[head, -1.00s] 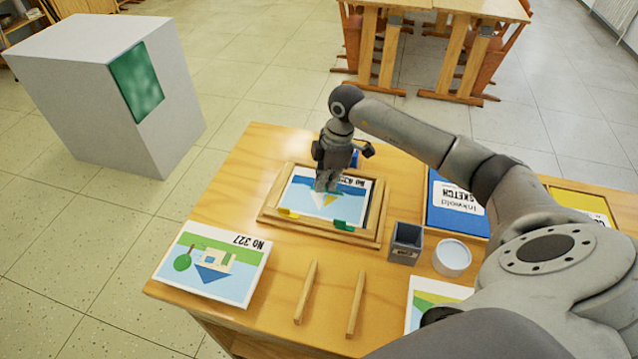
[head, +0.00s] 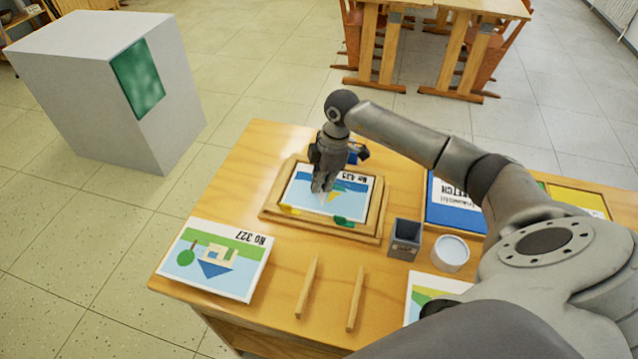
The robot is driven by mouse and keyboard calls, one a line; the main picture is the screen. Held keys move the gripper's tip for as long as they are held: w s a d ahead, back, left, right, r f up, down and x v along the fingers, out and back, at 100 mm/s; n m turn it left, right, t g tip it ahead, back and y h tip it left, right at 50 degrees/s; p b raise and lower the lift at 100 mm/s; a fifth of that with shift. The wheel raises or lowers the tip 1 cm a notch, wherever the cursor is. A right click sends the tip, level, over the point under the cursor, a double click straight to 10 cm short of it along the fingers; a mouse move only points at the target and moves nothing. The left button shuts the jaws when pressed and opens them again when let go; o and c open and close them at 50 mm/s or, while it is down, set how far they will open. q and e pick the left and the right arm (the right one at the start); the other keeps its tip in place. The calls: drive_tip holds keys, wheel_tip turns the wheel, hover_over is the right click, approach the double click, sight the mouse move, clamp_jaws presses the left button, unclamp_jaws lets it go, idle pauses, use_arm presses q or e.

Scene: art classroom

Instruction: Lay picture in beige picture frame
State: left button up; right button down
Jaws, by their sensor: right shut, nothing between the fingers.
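The beige picture frame (head: 366,235) lies flat on the wooden table. A picture (head: 350,204) with a blue scene, a yellow and white shape and a "No" label lies within the frame's borders; whether it sits fully flat at every edge I cannot tell. My right gripper (head: 322,188) points down over the middle of the picture, its fingers shut with nothing between them. The fingertips are at or just above the picture's surface; contact is unclear. The gripper hides part of the picture and the frame's far side. My left gripper is not in view.
A picture marked No 327 (head: 214,262) lies at the table's left corner. Two wooden strips (head: 307,288) lie in front of the frame. Another picture (head: 425,292) is partly hidden by my arm.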

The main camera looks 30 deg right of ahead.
drive_tip(key=shift+s+d+f, duration=0.15)
drive_tip(key=shift+s+f, duration=0.15)
drive_tip(key=shift+f, duration=0.05)
drive_tip(key=shift+d+r+p, duration=0.1)
drive_tip(key=shift+r+p, duration=0.55)
drive_tip(key=shift+p, duration=0.15)
drive_tip(key=shift+w+d, duration=0.1)
